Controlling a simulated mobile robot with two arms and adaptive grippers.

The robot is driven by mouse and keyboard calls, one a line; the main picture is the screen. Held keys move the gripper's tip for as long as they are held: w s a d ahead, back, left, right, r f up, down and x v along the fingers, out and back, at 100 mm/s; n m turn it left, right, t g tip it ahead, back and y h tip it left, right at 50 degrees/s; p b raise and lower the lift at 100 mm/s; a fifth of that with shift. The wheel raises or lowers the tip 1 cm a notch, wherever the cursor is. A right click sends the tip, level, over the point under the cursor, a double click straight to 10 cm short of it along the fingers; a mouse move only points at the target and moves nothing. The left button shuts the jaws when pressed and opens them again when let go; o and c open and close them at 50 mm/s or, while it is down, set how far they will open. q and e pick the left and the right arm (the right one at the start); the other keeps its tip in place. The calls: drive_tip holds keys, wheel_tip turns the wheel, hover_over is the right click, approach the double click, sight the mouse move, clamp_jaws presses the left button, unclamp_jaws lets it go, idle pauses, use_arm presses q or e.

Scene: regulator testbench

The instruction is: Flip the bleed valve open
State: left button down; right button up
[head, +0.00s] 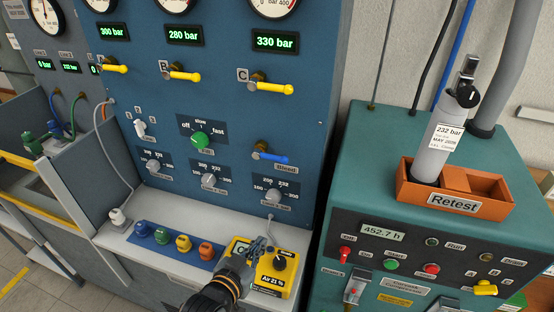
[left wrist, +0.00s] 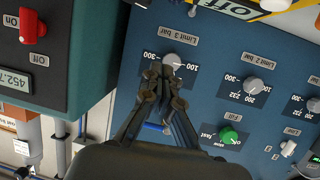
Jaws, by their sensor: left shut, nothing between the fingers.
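The bleed valve is a blue lever (head: 270,153) on a brass stem, low on the right side of the blue panel, above the "Bleed" label. The lever lies roughly level, pointing right. In the left wrist view, which is upside down, part of the blue lever (left wrist: 154,127) shows between my finger linkages. My left gripper (head: 262,246) is shut and empty, in front of the panel above the yellow air analyser, below and apart from the lever. In the left wrist view its fingertips (left wrist: 165,74) overlap the area of the "Limit 3 bar" knob (left wrist: 181,61); contact cannot be told.
Yellow levers A, B and C (head: 265,87) sit higher on the panel. A green knob (head: 201,140) and grey limit knobs are left of the bleed lever. The yellow analyser (head: 272,277) and coloured fittings (head: 183,243) stand on the ledge. A green cabinet (head: 350,165) stands right.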

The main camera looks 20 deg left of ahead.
sight(272, 157)
use_arm(q)
drive_tip(key=w+r+n+t+y, duration=0.1)
drive_tip(key=w+r+t, duration=0.2)
drive_tip(key=r+t, duration=0.7)
wheel_tip(272, 157, up, 5)
drive_tip(key=shift+r+n, duration=0.1)
drive_tip(key=shift+n, duration=0.2)
use_arm(e)
drive_tip(key=shift+w+d, duration=0.25)
drive_tip(key=shift+d, duration=0.45)
use_arm(q)
drive_tip(key=shift+a, duration=0.1)
use_arm(e)
drive_tip(key=shift+r, duration=0.1)
use_arm(q)
drive_tip(key=p+x, duration=0.5)
drive_tip(key=x, duration=0.5)
drive_tip(key=shift+w+f, duration=0.25)
drive_tip(key=shift+f, duration=0.8)
drive_tip(key=shift+w+f, duration=0.25)
drive_tip(key=shift+f, duration=0.8)
use_arm(e)
drive_tip(key=shift+a+r, duration=0.15)
drive_tip(key=shift+r, duration=2.4)
